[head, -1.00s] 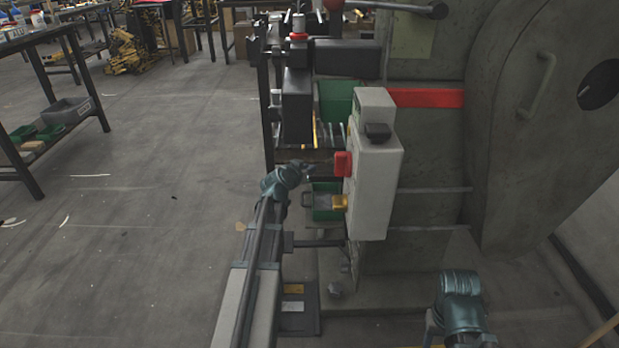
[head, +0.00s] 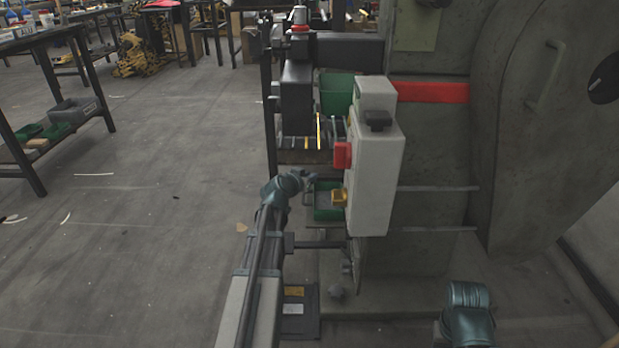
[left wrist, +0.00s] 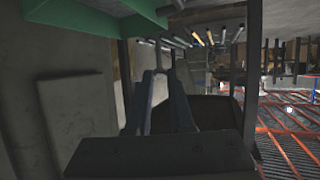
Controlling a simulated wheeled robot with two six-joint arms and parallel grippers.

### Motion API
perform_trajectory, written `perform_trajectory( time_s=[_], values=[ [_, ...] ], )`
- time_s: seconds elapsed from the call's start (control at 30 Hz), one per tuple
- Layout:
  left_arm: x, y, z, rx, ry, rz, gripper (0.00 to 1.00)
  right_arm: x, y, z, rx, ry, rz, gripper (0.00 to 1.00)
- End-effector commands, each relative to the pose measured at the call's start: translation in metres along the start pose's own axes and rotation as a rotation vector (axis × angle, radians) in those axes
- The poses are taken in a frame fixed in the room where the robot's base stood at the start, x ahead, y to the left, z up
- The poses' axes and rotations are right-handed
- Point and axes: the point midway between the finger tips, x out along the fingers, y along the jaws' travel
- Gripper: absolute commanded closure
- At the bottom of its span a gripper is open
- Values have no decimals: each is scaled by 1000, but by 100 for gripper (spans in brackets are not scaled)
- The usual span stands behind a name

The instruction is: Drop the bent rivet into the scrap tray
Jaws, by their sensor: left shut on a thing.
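My left gripper (head: 312,178) is in front of the press, at the upper left edge of a small green tray (head: 327,213) low on the machine. I cannot tell whether it touches the tray. In the left wrist view its two dark fingers (left wrist: 162,75) come close together at the tips. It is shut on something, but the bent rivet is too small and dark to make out. A green surface (left wrist: 75,20) shows at the upper left of that view. I see no label that marks the scrap tray. My right gripper is out of view; only a teal arm joint shows at the lower right.
A green bin (head: 337,92) and a rack of rods (head: 300,148) are above. Open floor (head: 140,240) lies to the left.

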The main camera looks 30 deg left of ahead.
Motion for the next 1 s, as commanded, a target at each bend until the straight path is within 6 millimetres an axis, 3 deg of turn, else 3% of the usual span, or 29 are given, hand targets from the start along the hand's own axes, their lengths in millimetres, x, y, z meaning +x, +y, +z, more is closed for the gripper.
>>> perform_trajectory(
  time_s=[0.33,0.37,0.5,0.83,1.0],
  values=[
    [3,0,7,0,0,0,100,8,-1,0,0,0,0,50],
    [3,0,7,0,0,0,76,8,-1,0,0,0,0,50],
    [3,0,7,0,0,0,51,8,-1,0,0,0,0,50],
    [2,0,5,0,0,0,49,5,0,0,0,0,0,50],
    [-4,0,-11,0,0,0,49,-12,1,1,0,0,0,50]
  ],
)
